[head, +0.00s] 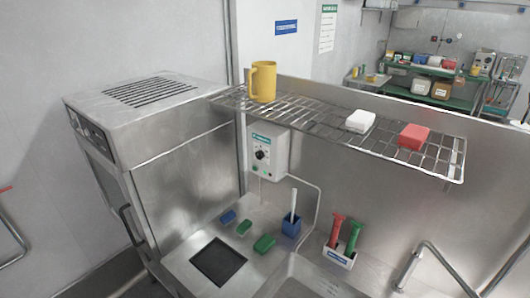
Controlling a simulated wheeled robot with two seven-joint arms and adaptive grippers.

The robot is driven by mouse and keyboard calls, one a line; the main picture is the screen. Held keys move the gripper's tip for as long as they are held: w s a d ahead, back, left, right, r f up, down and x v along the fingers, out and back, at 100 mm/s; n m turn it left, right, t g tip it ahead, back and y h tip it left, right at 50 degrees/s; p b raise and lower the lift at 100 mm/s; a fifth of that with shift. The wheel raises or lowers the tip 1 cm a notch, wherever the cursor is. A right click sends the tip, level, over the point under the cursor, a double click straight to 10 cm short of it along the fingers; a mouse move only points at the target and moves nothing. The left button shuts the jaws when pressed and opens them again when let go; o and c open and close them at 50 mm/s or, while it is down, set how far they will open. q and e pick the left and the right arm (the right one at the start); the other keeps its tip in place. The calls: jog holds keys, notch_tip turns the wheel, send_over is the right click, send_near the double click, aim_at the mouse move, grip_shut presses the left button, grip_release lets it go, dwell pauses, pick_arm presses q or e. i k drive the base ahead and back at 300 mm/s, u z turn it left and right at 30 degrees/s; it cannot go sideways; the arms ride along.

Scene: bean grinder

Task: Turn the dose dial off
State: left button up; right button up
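A white control box (268,152) is mounted on the steel back wall, below the left part of the wire shelf. A small black dial (261,155) sits on its front face with markings around it. The dial's exact pointer position is too small to tell. A small green mark is near the box's lower edge, and a cable runs from the box down the wall. Neither of my grippers is in view.
A wire shelf (330,134) juts out above the box, holding a yellow mug (262,82), a white block (360,121) and a red block (413,136). Below stand a blue holder (291,226), green and blue pads, and a white caddy (339,256). A steel cabinet (185,175) is left.

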aim_at(259, 155)
jog(key=u, duration=0.35)
jog(key=k, duration=0.4)
jog(key=u, duration=0.95)
jog(key=k, duration=0.95)
jog(key=u, duration=0.95)
jog(key=i, duration=1.65)
jog(key=z, duration=0.25)
jog(key=i, duration=1.45)
jog(key=z, duration=1.65)
jog(key=i, duration=0.9)
jog(key=z, duration=1.2)
jog(key=i, duration=0.3)
jog(key=u, duration=0.05)
